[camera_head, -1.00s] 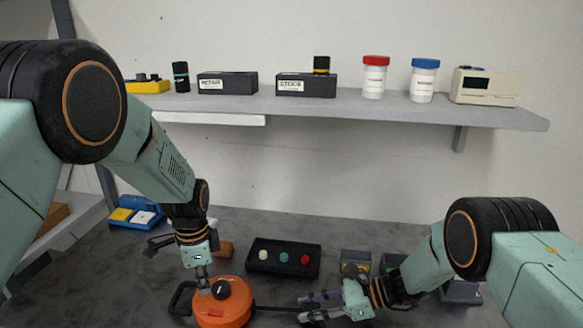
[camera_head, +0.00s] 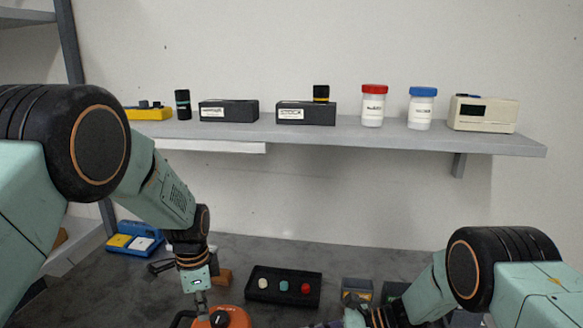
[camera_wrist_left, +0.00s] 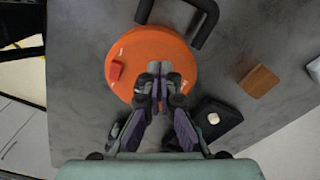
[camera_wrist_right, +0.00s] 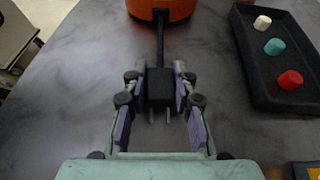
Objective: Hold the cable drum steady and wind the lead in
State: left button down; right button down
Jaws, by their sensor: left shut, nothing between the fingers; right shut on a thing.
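The orange cable drum (camera_head: 238,317) stands on the dark grey worktop, cut off by the bottom edge of the head view. It also shows from above in the left wrist view (camera_wrist_left: 145,48), with a small red part on it and a black handle (camera_wrist_left: 206,22) at its edge. In the right wrist view, the black lead (camera_wrist_right: 160,40) runs from the drum to a black plug (camera_wrist_right: 160,88) with metal prongs. My right gripper (camera_wrist_right: 162,92) is shut on this plug.
A black tray (camera_head: 283,298) with white, teal and red pegs lies right of the drum. Small bins (camera_head: 357,284) stand at the right. A loaded shelf (camera_head: 340,136) spans the wall.

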pick_arm(q)
jog(key=shift+a, duration=0.2)
jog(key=shift+a, duration=0.2)
notch_tip(320, 180, up, 6)
dwell(0.5)
jog(key=shift+s+d+f, duration=0.3)
jog(key=shift+s+f, duration=0.15)
jog(key=shift+f, duration=0.55)
jog(key=shift+s+d+f, duration=0.3)
jog(key=shift+s+f, duration=0.15)
jog(key=shift+f, duration=0.55)
jog(key=shift+s+d+f, duration=0.3)
jog(key=shift+s+f, duration=0.15)
jog(key=shift+f, duration=0.55)
